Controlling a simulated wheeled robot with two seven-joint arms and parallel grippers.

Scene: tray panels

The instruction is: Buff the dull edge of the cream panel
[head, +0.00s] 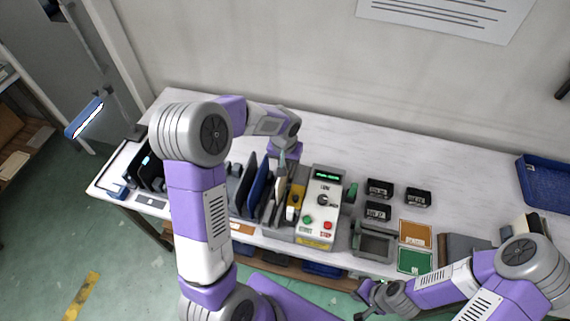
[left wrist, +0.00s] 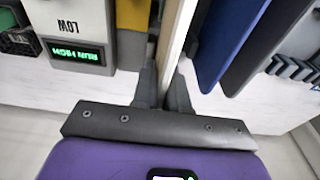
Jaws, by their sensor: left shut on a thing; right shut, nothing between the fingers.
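The cream panel (left wrist: 177,35) stands on edge between the fingers of my left gripper (left wrist: 163,95), which is shut on it. In the head view the panel (head: 281,182) is a thin pale strip under my left gripper (head: 283,158), close beside the yellow part (head: 296,198) of the machine. I cannot tell whether panel and machine touch, and the dull edge cannot be made out. The white machine (head: 321,205) has a knob, a green and a red button and a lit green display (left wrist: 77,54) reading RUN HIGH. My right gripper (head: 367,297) is shut and empty at the bench's front edge.
A blue tray (head: 545,185) is far right. The back of the bench is clear.

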